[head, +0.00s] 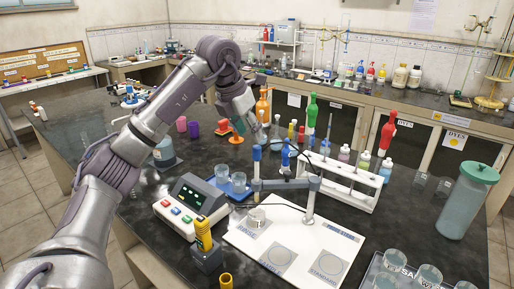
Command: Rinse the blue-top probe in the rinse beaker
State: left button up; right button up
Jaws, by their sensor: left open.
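The blue-top probe (257,153) stands upright at the left end of the grey holder arm (280,185), above the white mat. My left gripper (254,132) is just above its blue top and open; whether the fingers touch the top is hard to see. The white mat (318,222) also bears two other marked patches, one reading standard. My right gripper is not in view.
A meter with coloured buttons (188,207) stands left of the mat, near a yellow-handled item (203,235) in a grey block. A blue tray (238,191) holds beakers. A white rack (345,180) stands to the right, with bottles behind. Several glasses stand front right.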

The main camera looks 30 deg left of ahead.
aim_at(255, 147)
pick_arm(q)
jog(key=p+x, duration=0.1)
jog(key=x, duration=0.6)
jog(key=shift+w+f, duration=0.15)
jog(key=shift+f, duration=0.1)
jog(key=shift+w+f, duration=0.1)
jog(key=shift+c, duration=0.7)
grip_shut()
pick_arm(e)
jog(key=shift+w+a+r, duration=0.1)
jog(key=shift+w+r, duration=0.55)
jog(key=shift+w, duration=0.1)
